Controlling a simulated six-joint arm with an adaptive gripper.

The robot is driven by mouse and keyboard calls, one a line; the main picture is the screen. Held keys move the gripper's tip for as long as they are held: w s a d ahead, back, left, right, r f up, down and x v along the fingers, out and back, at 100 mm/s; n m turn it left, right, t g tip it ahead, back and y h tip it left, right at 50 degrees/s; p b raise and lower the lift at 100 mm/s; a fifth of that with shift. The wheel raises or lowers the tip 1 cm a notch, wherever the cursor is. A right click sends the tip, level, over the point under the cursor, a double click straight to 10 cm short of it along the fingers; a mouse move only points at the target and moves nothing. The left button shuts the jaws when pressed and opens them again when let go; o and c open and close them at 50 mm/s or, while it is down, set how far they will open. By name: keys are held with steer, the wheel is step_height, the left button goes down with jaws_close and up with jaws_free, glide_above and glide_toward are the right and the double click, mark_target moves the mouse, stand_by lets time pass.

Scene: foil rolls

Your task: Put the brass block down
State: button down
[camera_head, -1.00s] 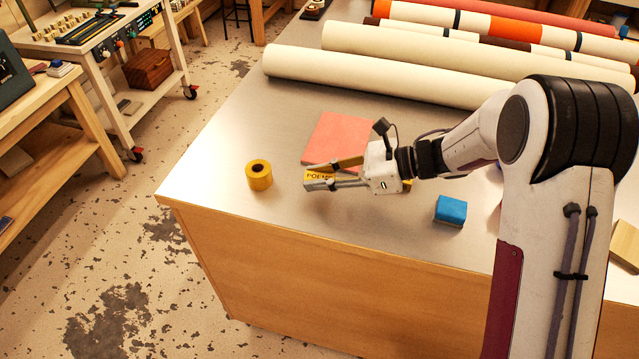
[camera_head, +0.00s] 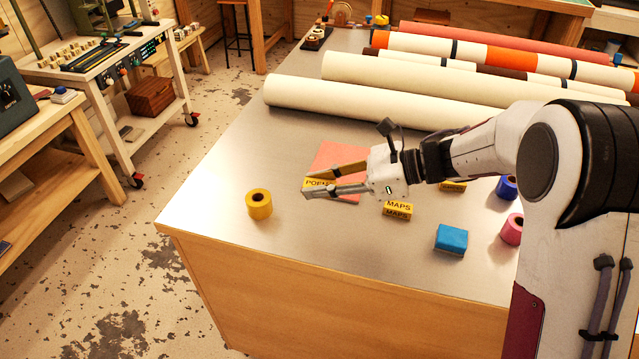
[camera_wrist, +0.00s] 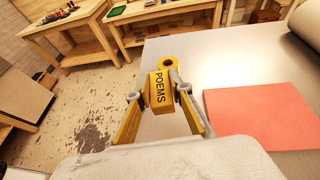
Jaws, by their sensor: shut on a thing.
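A brass block lettered POEMS (camera_head: 318,184) is between the fingers of my gripper (camera_head: 322,183), above the table near the salmon sheet. In the wrist view my gripper (camera_wrist: 159,88) is shut on the POEMS block (camera_wrist: 160,92), which fills the space between the fingertips. A second brass block lettered MAPS (camera_head: 398,210) rests on the table below my wrist. Another brass block (camera_head: 453,186) is partly hidden behind my arm. The salmon sheet (camera_head: 345,157) lies flat; my gripper covers part of it in the head view.
A yellow foil roll (camera_head: 259,204) stands left of my gripper. A blue block (camera_head: 451,239), a pink roll (camera_head: 512,229) and a blue roll (camera_head: 507,187) are to the right. Long cream rolls (camera_head: 380,92) lie behind. The metal tabletop (camera_head: 300,235) is clear at the front.

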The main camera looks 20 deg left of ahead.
steer(key=shift+w, duration=0.15)
steer(key=w+d+m+t, duration=0.2)
steer(key=w+m+t, duration=0.1)
steer(key=w, duration=0.5)
steer(key=w+d+r+m+t, duration=0.1)
steer(key=w+m+t, duration=0.2)
steer(key=w, duration=0.5)
steer(key=shift+w+d+r+t+h, duration=0.15)
steer(key=shift+w+d+t+h, duration=0.1)
steer(key=shift+d+t+h, duration=0.2)
steer(key=shift+a, duration=0.1)
steer(key=shift+f, duration=3.1)
steer(key=shift+f, duration=0.1)
steer(key=shift+f, duration=1.8)
steer(key=shift+f, duration=0.15)
steer(key=c, duration=1.8)
jaws_free()
